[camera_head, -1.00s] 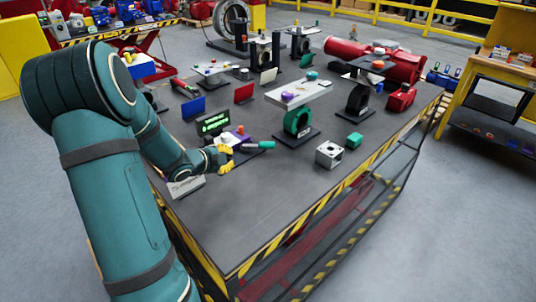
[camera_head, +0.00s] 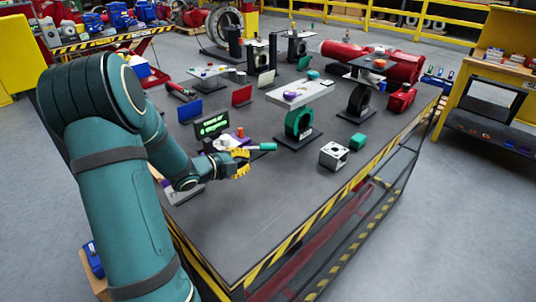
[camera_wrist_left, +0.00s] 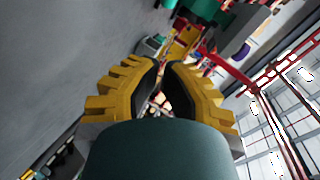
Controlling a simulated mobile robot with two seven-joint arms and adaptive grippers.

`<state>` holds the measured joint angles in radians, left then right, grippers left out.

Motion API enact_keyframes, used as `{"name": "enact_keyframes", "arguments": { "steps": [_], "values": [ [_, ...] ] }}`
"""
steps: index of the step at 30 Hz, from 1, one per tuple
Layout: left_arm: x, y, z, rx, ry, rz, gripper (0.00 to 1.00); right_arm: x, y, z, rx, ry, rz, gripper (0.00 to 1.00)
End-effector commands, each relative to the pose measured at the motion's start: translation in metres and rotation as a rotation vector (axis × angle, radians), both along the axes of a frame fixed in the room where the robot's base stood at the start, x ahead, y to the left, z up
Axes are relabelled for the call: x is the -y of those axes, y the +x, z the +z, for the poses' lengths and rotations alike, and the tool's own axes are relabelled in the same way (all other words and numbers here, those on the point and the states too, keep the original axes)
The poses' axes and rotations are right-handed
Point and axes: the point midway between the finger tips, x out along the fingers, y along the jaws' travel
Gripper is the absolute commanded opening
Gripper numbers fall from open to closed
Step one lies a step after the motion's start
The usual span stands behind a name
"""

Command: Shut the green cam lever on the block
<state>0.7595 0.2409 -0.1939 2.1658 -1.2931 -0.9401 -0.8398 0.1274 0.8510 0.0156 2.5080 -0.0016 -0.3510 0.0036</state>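A short green-teal lever handle (camera_head: 262,147) lies level, pointing right, beside a small purple and white block (camera_head: 228,142) on the table's near left part. My left gripper (camera_head: 240,166), with yellow fingers, is just in front of and below this lever in the head view. I cannot tell whether they touch. In the left wrist view the fingertips (camera_wrist_left: 165,64) are almost together, with a narrow gap and nothing clearly held between them. The lever's joint to the block is too small to make out. My right gripper is not in view.
A screen with green text (camera_head: 211,126) stands close behind the gripper. The table's front middle (camera_head: 262,215) is clear.

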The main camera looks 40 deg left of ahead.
Motion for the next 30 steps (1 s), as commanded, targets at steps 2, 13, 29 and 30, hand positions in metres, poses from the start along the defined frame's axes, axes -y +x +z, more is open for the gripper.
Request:
{"name": "enact_keyframes", "arguments": {
  "steps": [2,13,29,30],
  "values": [
    [0.003,0.017,-0.007,0.0,0.0,-0.003,0.0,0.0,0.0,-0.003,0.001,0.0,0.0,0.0],
    [0.01,0.086,-0.029,-0.001,0.0,-0.004,0.0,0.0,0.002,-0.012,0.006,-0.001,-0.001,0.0],
    [-0.013,0.126,-0.05,0.0,-0.001,0.0,0.0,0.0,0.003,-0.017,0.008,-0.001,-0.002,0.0],
    [-0.013,0.126,-0.05,-0.001,-0.001,0.0,0.0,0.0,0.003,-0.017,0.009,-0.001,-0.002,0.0]
  ]
}}
